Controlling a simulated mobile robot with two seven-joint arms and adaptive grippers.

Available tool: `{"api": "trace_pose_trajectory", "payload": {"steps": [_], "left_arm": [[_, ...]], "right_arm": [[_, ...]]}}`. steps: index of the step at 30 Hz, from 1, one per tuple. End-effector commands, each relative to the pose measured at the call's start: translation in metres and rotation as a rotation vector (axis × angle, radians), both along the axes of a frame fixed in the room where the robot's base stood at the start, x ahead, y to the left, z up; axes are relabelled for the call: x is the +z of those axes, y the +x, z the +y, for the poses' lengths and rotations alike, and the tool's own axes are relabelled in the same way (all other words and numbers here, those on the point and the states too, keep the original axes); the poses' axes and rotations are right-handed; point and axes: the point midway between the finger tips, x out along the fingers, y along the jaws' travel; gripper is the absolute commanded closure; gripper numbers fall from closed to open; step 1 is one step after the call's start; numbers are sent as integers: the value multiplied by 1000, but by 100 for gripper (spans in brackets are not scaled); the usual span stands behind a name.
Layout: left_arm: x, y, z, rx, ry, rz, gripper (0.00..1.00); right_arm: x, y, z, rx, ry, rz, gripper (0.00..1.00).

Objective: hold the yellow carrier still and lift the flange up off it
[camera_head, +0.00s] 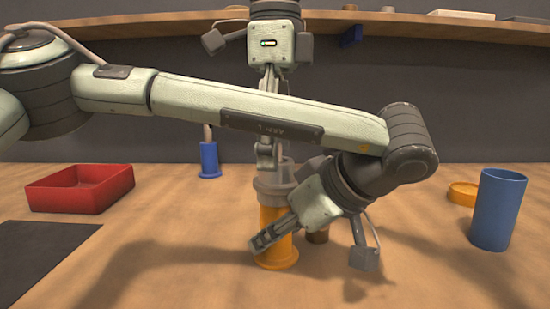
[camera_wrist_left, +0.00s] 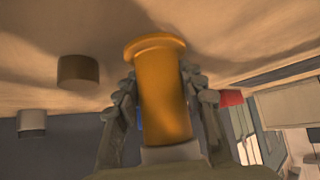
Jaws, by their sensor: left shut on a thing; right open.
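The yellow carrier (camera_head: 275,222) stands upright on the table in the middle of the head view. In the left wrist view the carrier (camera_wrist_left: 162,90) lies between both fingers. My left gripper (camera_head: 262,243) is shut on the carrier low on its body. The grey flange (camera_head: 270,186) sits on top of the carrier, partly hidden by my left wrist. My right gripper (camera_head: 268,158) points down from above, open, with its fingertips at the upper part of the flange. Whether they touch it I cannot tell, as my left arm crosses in front.
A red bin (camera_head: 95,193) and dark mat (camera_head: 40,255) lie at left. A blue post (camera_head: 209,160) stands behind. A brown cylinder (camera_head: 318,236) is close beside the carrier. A blue cup (camera_head: 497,210) and orange ring (camera_head: 462,194) are at right. A shelf (camera_head: 400,28) runs along the back.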

Motion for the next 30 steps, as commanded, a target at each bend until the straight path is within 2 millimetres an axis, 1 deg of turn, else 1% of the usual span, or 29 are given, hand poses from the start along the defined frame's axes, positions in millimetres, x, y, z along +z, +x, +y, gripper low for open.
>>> {"api": "trace_pose_trajectory", "payload": {"steps": [3, 6, 15, 16, 30], "left_arm": [[0, 0, 0, 0, 0, 0, 87], [0, 0, 0, 0, 0, 0, 87], [0, 0, 0, 0, 0, 0, 87], [0, 0, 0, 0, 0, 0, 87], [0, 0, 0, -1, -1, 1, 87]], "right_arm": [[-13, 0, 0, 1, 0, 0, 16], [-18, 0, 0, 0, 0, 1, 16], [-21, 0, 1, 0, 2, 1, 16], [-21, 0, 1, 0, 2, 1, 17], [-21, 0, 0, 0, 1, 1, 76]]}}
